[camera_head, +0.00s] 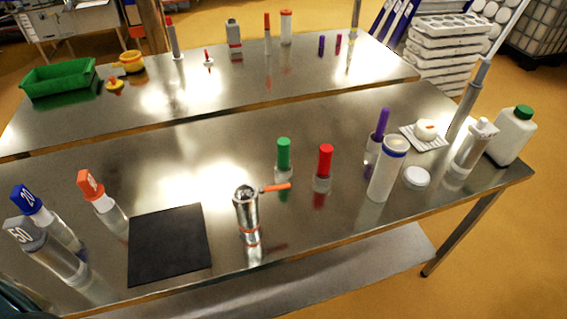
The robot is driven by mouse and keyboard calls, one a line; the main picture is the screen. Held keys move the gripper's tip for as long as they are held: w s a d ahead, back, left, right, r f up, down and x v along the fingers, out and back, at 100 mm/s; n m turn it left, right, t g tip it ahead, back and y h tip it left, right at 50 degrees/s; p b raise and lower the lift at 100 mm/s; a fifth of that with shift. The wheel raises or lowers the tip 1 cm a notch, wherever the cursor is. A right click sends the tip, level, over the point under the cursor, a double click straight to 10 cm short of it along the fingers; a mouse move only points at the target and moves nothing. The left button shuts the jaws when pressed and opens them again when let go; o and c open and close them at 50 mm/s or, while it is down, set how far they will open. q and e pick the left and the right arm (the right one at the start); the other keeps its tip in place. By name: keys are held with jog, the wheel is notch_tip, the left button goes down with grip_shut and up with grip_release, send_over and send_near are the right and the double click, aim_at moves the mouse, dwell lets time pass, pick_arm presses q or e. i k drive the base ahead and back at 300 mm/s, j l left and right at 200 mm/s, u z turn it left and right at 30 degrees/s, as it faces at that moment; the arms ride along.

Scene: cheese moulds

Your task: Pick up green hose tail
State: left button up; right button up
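The green hose tail (284,150) appears to be the upright piece with a green upper part and a pale, shiny lower part. It stands on the near steel table (330,240), a little right of the middle of the view. A similar red piece (325,158) stands just to its right, apart from it. Neither of my grippers shows in the head view. A dark shape at the bottom left corner is too cut off to identify.
A metal cup with an orange handle (246,213) stands in front of the green piece. A black mat (168,244) lies to the left. A white cylinder with a blue rim (386,172) and a purple-topped piece (380,130) stand to the right. Clear table lies behind.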

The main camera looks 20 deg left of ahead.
aim_at(282, 164)
jog(key=k+j+z, duration=0.15)
jog(key=k+j, duration=0.25)
jog(key=k+j+z, duration=0.1)
jog(key=k+j, duration=0.25)
jog(key=k, duration=0.15)
jog(key=k+j+z, duration=0.15)
jog(key=k+j, duration=0.15)
jog(key=k, duration=0.15)
